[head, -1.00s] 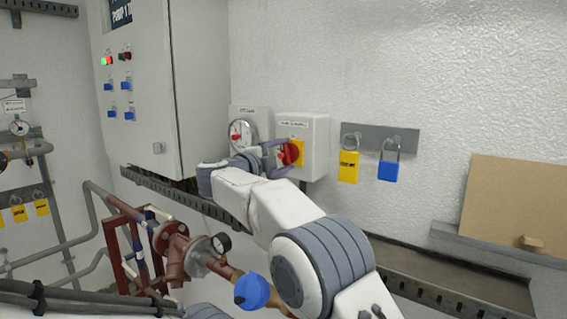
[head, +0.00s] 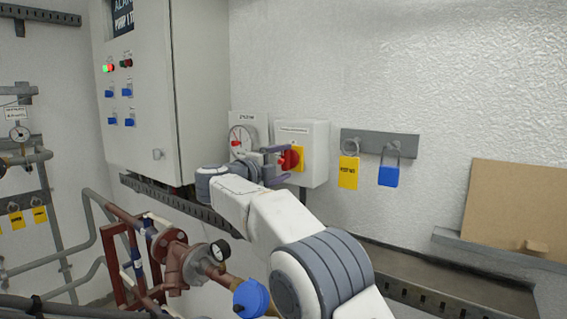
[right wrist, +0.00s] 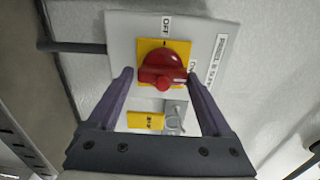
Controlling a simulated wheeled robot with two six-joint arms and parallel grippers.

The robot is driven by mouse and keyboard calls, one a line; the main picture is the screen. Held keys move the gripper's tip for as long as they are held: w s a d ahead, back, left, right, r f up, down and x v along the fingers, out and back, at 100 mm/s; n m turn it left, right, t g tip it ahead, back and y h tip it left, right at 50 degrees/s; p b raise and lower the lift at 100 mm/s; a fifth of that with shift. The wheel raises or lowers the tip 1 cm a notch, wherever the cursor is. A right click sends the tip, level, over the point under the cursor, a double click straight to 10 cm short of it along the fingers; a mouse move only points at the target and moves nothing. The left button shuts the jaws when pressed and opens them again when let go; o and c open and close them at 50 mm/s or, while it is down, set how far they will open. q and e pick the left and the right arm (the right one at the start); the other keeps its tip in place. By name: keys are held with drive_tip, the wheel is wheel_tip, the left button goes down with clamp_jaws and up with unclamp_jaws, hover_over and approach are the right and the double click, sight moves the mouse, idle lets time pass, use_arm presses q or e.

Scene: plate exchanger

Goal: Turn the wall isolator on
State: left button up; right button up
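The wall isolator (head: 314,143) is a pale box on the wall with a red rotary knob (head: 290,159) on a yellow plate. The right wrist view shows the knob (right wrist: 164,68) close up, with an OFF label at the top and a partly hidden label at its right. I cannot tell which label the knob points to. My right gripper (head: 277,165) is just in front of the box. Its fingers are open, one on each side of the knob's near edge; I cannot tell whether they touch it. My left gripper is not in view.
A dial box (head: 242,135) stands left of the isolator, beside a tall control cabinet (head: 145,85). To the right a rail (head: 372,138) carries a yellow tag (head: 348,172) and a blue padlock (head: 388,176). Brown pipework (head: 180,262) with a gauge is below.

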drive_tip(key=shift+o, duration=0.5)
drive_tip(key=b+v, duration=0.3)
drive_tip(key=v, duration=0.7)
drive_tip(key=shift+s+a+b, duration=0.15)
drive_tip(key=shift+s+b, duration=0.05)
drive_tip(key=shift+b, duration=0.1)
drive_tip(key=shift+w, duration=0.1)
drive_tip(key=p+x, duration=0.3)
drive_tip(key=x, duration=0.7)
drive_tip(key=shift+w+d+r+p, duration=0.15)
drive_tip(key=shift+d+r+p, duration=0.1)
drive_tip(key=shift+p, duration=0.15)
drive_tip(key=shift+f, duration=0.1)
drive_tip(key=shift+a, duration=0.1)
